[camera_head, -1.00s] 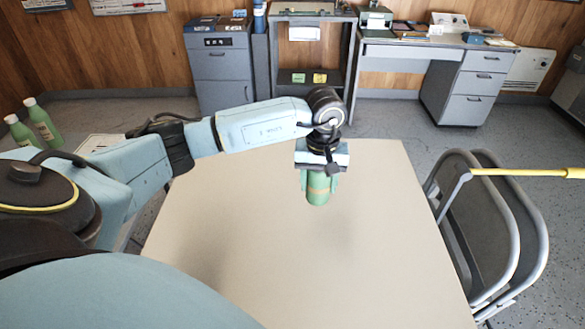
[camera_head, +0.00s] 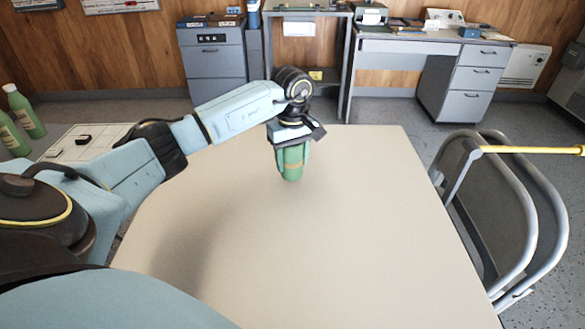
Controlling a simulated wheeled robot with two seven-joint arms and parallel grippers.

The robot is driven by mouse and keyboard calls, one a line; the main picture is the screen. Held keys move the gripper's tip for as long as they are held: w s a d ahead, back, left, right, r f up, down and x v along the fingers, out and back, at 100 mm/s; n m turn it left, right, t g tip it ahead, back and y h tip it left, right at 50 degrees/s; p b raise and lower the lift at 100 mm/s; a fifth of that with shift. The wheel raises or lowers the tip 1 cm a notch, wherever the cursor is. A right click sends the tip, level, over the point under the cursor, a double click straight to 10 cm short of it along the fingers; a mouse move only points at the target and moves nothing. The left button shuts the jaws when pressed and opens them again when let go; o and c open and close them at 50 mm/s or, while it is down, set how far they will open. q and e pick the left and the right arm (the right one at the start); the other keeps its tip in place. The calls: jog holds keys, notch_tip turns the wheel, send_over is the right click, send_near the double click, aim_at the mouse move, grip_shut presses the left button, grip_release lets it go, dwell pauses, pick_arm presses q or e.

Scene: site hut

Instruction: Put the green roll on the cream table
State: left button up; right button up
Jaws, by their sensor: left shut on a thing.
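The green roll (camera_head: 292,171) has a tan band around it and hangs roughly upright from my left gripper (camera_head: 291,150). The gripper points down and is shut on the roll. Both are over the far part of the cream table (camera_head: 330,240). A soft shadow lies around the roll's lower end; I cannot tell whether the roll touches the tabletop. My right gripper is not in view.
The cream tabletop is otherwise bare. Folded grey chairs (camera_head: 492,215) and a yellow bar (camera_head: 530,149) stand at its right side. Green bottles (camera_head: 24,112) and a white surface (camera_head: 84,145) are at the left. Cabinets (camera_head: 215,70) and a desk (camera_head: 410,48) line the back wall.

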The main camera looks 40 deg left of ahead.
pick_arm(q)
notch_tip(320, 180, down, 3)
jog(key=shift+r, duration=0.2)
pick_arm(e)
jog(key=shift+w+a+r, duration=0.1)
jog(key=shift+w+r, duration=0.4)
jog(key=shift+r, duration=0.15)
pick_arm(q)
jog(key=shift+f, duration=0.1)
jog(key=shift+f+b, duration=0.1)
jog(key=shift+b, duration=0.2)
jog(key=o, duration=1)
jog(key=shift+o, duration=0.2)
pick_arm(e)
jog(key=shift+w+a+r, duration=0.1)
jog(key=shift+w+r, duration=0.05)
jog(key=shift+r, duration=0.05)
pick_arm(q)
jog(key=shift+r, duration=0.2)
notch_tip(320, 180, up, 12)
jog(key=p, duration=0.3)
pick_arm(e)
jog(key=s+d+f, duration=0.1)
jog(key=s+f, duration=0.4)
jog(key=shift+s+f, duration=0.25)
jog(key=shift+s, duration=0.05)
